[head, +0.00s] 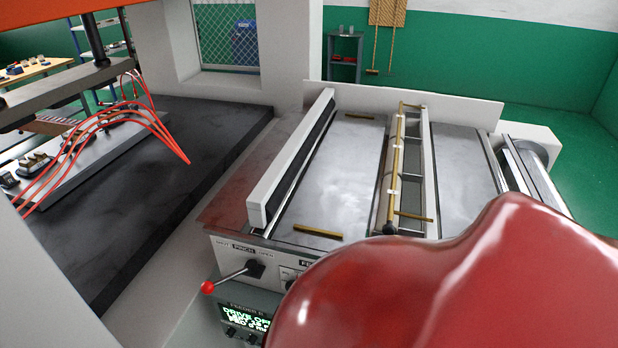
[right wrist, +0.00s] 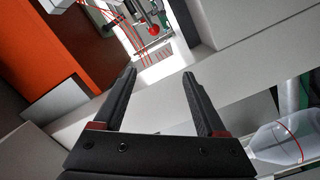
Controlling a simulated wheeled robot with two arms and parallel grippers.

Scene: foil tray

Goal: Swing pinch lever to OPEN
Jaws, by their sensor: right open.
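The pinch lever (head: 232,278) is a thin metal rod with a red ball knob (head: 207,287), on the front of the feeder in the head view. It points left and slightly down from its dark pivot (head: 256,269), toward the SHUT side of the PINCH label (head: 243,248). My right gripper (right wrist: 160,75) is open and empty in the right wrist view. A small red ball (right wrist: 153,30) shows beyond its fingertips, clearly apart from them; I cannot tell surely whether it is the lever's knob. My left gripper is in neither view.
A lit display (head: 245,318) sits below the lever. The feeder bed (head: 340,170) lies behind it. Red hoses (head: 150,120) run over the dark press bed (head: 185,155) at left. My red arm link hides the lower right of the head view.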

